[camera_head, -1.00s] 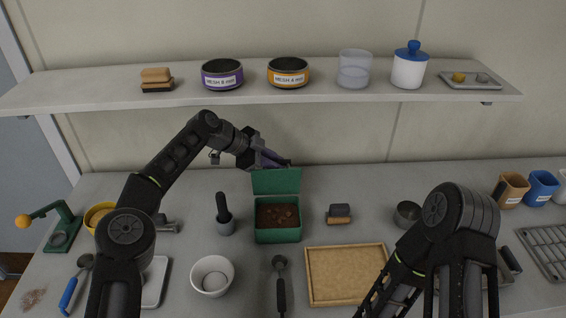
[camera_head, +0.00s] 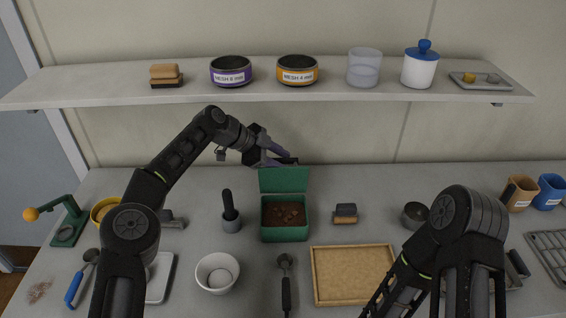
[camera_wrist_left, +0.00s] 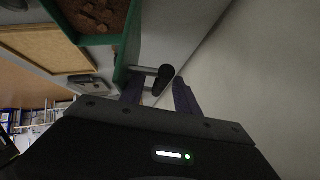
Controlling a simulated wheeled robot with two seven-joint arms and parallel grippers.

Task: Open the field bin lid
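The green field bin (camera_head: 285,234) stands on the counter with brown soil inside. Its green lid (camera_head: 284,180) stands upright at the bin's back edge, so the bin is open. My left gripper (camera_head: 293,156) is just behind and above the lid's top edge, with its two fingers apart. In the left wrist view, a dark handle (camera_wrist_left: 163,79) on thin posts sticks out from the lid (camera_wrist_left: 124,62). The spread fingers (camera_wrist_left: 158,92) are around or just short of this handle, not clamped on it. My right gripper is not visible; only the right arm shows.
A shelf (camera_head: 130,97) with sieves and jars runs above the gripper. A black-handled tool (camera_head: 230,212) stands left of the bin, a brush (camera_head: 344,213) lies right, and a tan tray (camera_head: 352,273) lies in front right.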

